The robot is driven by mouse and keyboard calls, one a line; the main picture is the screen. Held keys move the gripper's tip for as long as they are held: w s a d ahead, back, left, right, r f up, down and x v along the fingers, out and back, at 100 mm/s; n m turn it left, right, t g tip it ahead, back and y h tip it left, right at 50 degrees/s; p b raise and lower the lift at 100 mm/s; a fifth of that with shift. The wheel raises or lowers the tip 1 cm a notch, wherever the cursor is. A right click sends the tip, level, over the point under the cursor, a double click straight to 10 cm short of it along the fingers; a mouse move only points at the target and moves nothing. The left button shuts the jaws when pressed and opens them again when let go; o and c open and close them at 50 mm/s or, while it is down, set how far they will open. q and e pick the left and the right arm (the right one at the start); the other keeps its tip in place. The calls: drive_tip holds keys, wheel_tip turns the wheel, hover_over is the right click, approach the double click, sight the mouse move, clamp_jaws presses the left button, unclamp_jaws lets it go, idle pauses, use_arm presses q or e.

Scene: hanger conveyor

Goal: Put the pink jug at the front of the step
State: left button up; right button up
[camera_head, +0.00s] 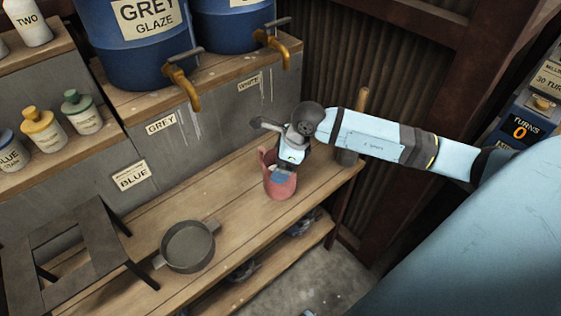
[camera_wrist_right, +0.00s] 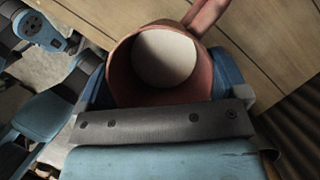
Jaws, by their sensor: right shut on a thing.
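The pink jug (camera_head: 281,188) is upright at the wooden step (camera_head: 225,222), near the step's right part. I cannot tell whether its base touches the boards. My right gripper (camera_head: 282,173) is shut on the jug. In the right wrist view the jug (camera_wrist_right: 122,75) sits between the blue fingers of the right gripper (camera_wrist_right: 165,82), mouth toward the camera. A pale round surface shows inside it, and its handle points to the upper right. My left gripper is in neither view.
A grey two-handled pan (camera_head: 188,247) stands on the step to the left. A dark stool-like stand (camera_head: 68,262) is farther left. Blue drums with taps (camera_head: 145,60) stand on the ledge above. A brown cylinder with a stick (camera_head: 347,155) is right of the jug. Bare board lies between pan and jug.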

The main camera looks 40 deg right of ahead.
wheel_tip(320, 180, down, 3)
drive_tip(key=shift+f, duration=0.5)
drive_tip(key=shift+f, duration=0.15)
drive_tip(key=o, duration=1.5)
drive_tip(key=shift+o, duration=0.2)
